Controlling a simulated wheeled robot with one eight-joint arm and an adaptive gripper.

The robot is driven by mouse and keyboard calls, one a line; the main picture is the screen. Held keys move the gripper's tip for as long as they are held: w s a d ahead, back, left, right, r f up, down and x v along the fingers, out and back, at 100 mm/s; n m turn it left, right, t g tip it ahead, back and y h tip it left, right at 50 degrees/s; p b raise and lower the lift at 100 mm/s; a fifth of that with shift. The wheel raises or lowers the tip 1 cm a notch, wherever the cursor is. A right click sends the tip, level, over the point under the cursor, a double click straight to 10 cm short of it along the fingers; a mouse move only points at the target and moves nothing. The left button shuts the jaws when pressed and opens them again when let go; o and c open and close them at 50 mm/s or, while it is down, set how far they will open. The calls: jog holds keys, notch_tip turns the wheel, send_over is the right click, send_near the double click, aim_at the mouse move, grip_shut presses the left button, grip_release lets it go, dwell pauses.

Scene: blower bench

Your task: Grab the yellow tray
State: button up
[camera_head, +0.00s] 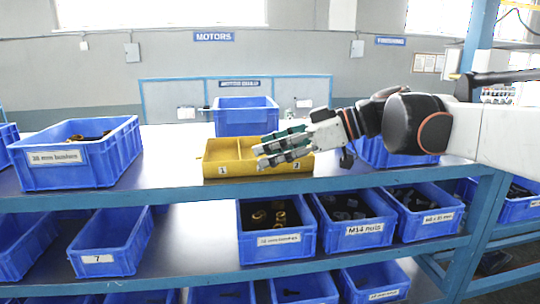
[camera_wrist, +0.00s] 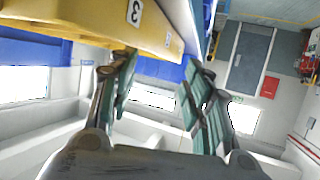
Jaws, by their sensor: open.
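A blue bin (camera_head: 247,118) stands just behind the tray. A large blue bin (camera_head: 75,170) is on the left of the top shelf (camera_head: 165,180), with bare shelf between it and the tray. Another blue bin (camera_head: 372,154) is partly hidden under my arm. Several blue bins fill the lower shelf.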

aim_at(241, 161)
jog(key=x, duration=0.1)
jog(key=p+x, duration=0.1)
jog(key=x, duration=0.2)
jog(key=shift+s+a+f, duration=0.15)
jog(key=shift+s+a, duration=0.05)
jog(key=shift+s, duration=0.15)
jog(key=shift+w+a+f+p, duration=0.1)
jog(key=shift+a+f+p, duration=0.15)
jog(key=shift+a+p, duration=0.1)
grip_shut()
